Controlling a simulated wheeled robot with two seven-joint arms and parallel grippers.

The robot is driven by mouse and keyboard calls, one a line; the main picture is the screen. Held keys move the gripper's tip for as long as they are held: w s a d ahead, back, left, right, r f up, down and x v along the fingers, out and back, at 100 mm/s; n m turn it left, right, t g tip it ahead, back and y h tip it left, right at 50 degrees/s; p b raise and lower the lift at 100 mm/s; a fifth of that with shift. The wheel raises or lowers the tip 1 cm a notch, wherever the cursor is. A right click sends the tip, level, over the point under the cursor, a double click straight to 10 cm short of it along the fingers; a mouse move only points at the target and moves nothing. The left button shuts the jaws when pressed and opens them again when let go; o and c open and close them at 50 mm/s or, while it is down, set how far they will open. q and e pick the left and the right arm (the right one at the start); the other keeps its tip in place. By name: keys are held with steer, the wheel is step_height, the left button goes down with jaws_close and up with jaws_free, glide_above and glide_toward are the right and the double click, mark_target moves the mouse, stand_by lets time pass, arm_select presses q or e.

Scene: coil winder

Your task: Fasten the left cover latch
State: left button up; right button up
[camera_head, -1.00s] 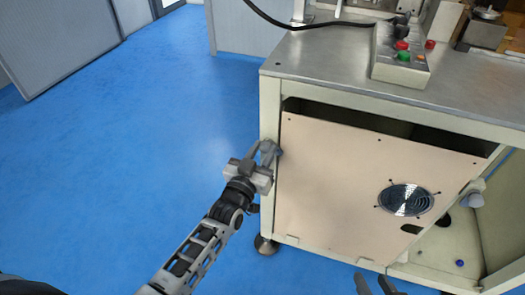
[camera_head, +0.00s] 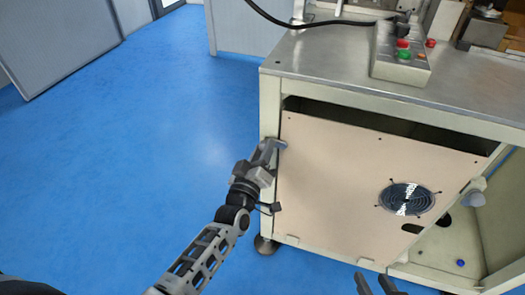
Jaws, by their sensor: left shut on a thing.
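The left cover latch (camera_head: 281,144) is a small grey piece at the upper left edge of the beige cover panel (camera_head: 330,190), by the machine's left post. My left gripper (camera_head: 270,153) is at this latch, its fingers shut on it and hiding most of it. The panel stands upright against the frame, with a dark gap above its top edge. My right gripper (camera_head: 376,286) shows only as fingertips at the bottom edge, apart from each other and empty, in front of the machine's lower part.
A grey latch knob (camera_head: 474,198) is at the panel's right side. A round fan grille (camera_head: 407,199) is set in the panel. The metal tabletop (camera_head: 340,75) overhangs above, with a button box (camera_head: 400,62) on it. The blue floor (camera_head: 130,150) at left is clear.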

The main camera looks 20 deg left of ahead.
arm_select(q)
steer(key=shift+d+f, duration=0.1)
steer(key=shift+f, duration=0.05)
stand_by(0.3)
steer(key=o, duration=0.9)
steer(key=shift+o, duration=0.2)
arm_select(e)
steer(key=shift+s, duration=0.1)
